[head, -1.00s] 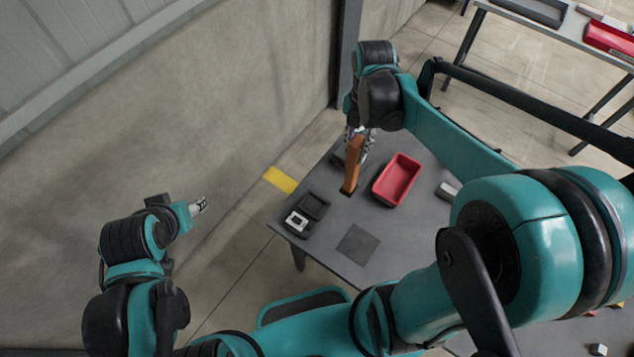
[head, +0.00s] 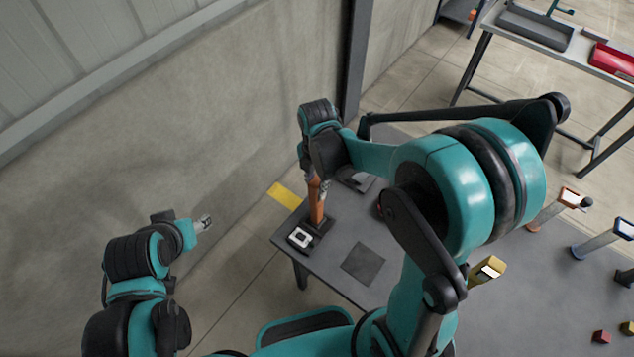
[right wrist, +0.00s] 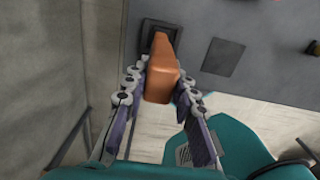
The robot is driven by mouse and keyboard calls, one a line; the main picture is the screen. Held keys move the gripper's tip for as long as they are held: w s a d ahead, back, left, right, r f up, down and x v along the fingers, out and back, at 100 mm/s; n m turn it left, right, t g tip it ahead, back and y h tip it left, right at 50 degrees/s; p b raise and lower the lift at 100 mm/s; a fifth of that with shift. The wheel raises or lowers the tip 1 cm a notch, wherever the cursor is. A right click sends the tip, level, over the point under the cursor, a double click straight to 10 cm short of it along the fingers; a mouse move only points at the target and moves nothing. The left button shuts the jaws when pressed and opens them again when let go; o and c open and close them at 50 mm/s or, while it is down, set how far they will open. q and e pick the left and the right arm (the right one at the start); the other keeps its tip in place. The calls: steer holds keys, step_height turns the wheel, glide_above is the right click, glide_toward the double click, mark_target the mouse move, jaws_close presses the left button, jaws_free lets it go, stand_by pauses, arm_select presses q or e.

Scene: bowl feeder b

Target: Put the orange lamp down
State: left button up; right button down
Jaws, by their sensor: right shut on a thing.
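The orange lamp (head: 317,204) stands about upright in my right gripper (head: 314,182), near the left end of the dark table (head: 340,240). Its lower end is over a square black tray (head: 325,226); I cannot tell whether it touches. In the right wrist view the orange lamp (right wrist: 161,85) is between the two fingers of my right gripper (right wrist: 160,88), and the black tray (right wrist: 146,35) lies behind its far end. My left gripper (head: 204,222) is empty, off the table by the wall; its finger opening is too small to judge.
A dark square pad (head: 363,264) lies on the table. A yellow lamp (head: 488,270), other lamp-like posts (head: 605,238) and small cubes (head: 601,337) are to the right. My right arm hides much of the table's middle.

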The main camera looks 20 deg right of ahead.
steer(key=shift+s, duration=0.1)
steer(key=shift+f, duration=0.15)
steer(key=c, duration=1.2)
jaws_free()
